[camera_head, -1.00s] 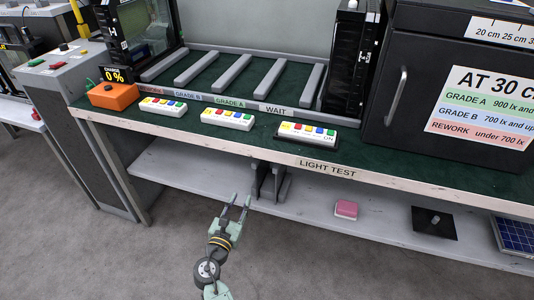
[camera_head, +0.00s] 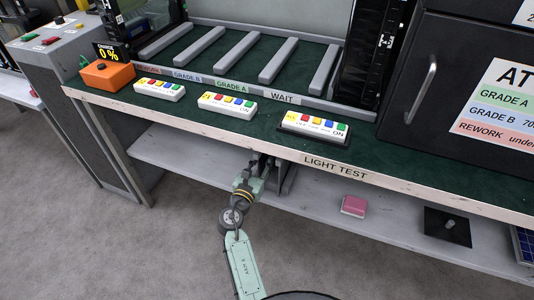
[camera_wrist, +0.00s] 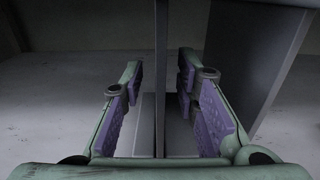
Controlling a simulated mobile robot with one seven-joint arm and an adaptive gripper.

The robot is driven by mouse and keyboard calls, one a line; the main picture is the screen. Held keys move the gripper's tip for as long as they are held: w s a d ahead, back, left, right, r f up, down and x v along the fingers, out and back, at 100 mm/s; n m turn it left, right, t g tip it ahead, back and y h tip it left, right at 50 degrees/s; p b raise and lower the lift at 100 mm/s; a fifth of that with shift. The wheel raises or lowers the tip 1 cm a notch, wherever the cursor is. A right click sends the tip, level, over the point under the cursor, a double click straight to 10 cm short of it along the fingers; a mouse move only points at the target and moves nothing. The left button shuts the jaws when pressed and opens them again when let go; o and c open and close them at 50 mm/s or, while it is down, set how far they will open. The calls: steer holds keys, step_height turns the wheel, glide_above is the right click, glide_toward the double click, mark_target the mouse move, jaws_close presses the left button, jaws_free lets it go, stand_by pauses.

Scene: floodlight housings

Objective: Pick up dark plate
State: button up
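A thin dark upright plate (camera_wrist: 161,80) stands edge-on in the middle of the wrist view, on the lower shelf under the bench. My gripper (camera_wrist: 160,100) is open, with one purple-padded finger on each side of it. Gaps show between the pads and the plate. In the head view my gripper (camera_head: 264,166) reaches in under the bench's front edge, and its fingertips are partly hidden. A wider grey upright panel (camera_wrist: 250,50) stands just right of the right finger. A flat black plate with a knob (camera_head: 447,228) lies farther right on the lower shelf.
The bench front edge (camera_head: 330,165) overhangs the gripper closely. A pink block (camera_head: 353,206) and a blue solar panel (camera_head: 522,240) sit on the lower shelf (camera_head: 315,206). Several white button strips, an orange box (camera_head: 108,75) and a black cabinet (camera_head: 440,80) are on top.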

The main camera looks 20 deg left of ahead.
steer(key=w, duration=0.4)
steer(key=shift+d+r+b, duration=0.1)
steer(key=shift+r+b, duration=0.05)
steer(key=shift+b, duration=0.25)
steer(key=shift+c, duration=0.4)
jaws_close()
